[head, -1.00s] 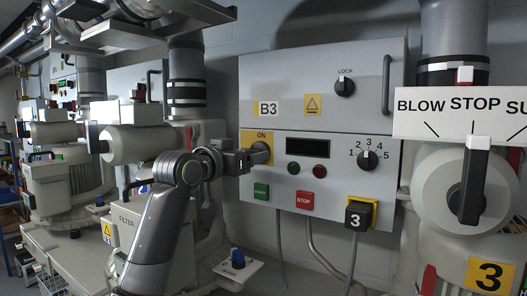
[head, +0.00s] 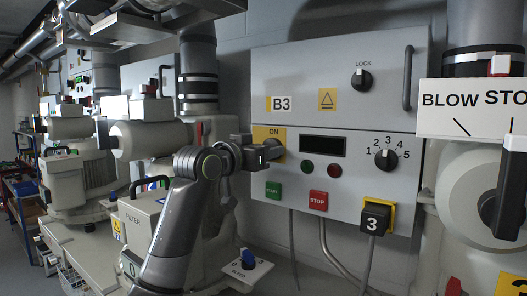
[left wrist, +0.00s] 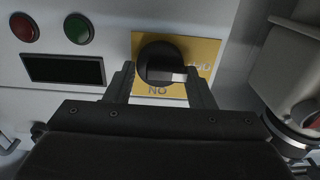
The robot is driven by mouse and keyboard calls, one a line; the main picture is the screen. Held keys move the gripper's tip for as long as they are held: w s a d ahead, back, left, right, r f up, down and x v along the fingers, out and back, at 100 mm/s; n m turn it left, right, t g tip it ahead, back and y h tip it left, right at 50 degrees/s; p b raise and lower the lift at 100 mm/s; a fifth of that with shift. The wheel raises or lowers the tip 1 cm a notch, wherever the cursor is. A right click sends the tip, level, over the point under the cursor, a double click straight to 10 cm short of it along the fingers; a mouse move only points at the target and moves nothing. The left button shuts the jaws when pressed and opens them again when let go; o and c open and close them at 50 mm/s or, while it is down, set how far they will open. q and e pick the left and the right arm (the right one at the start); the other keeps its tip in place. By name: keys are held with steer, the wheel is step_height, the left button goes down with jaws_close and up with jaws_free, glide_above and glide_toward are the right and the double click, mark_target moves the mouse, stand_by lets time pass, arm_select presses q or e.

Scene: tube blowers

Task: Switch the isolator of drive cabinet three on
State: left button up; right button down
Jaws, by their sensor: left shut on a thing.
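Drive cabinet B3 (head: 300,220) is a grey box on the wall. Its isolator, a black round knob, sits on a yellow plate (head: 271,131) marked ON at the cabinet's left side. The knob (left wrist: 155,62) shows well in the left wrist view, with a pale bar pointing right in that picture. The ON label is upside down below it. My left gripper (head: 262,154) is shut on the knob, with one finger on each side of it (left wrist: 160,88). In the head view the gripper hides most of the knob. My right gripper is not in view.
The cabinet also carries a dark display (head: 323,146), a green START button (head: 273,190), a red STOP button (head: 318,200), a numbered selector (head: 385,158) and a LOCK knob (head: 361,79). A blower (head: 145,140) stands left, with a filter box (head: 140,212) below.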

arm_select(q)
steer(key=shift+f, duration=0.1)
steer(key=m+b, duration=0.8)
steer(key=m, duration=1)
steer(key=shift+r, duration=0.3)
stand_by(0.5)
steer(key=o, duration=1)
steer(key=shift+w+d+f, duration=0.15)
steer(key=shift+w+f, duration=0.1)
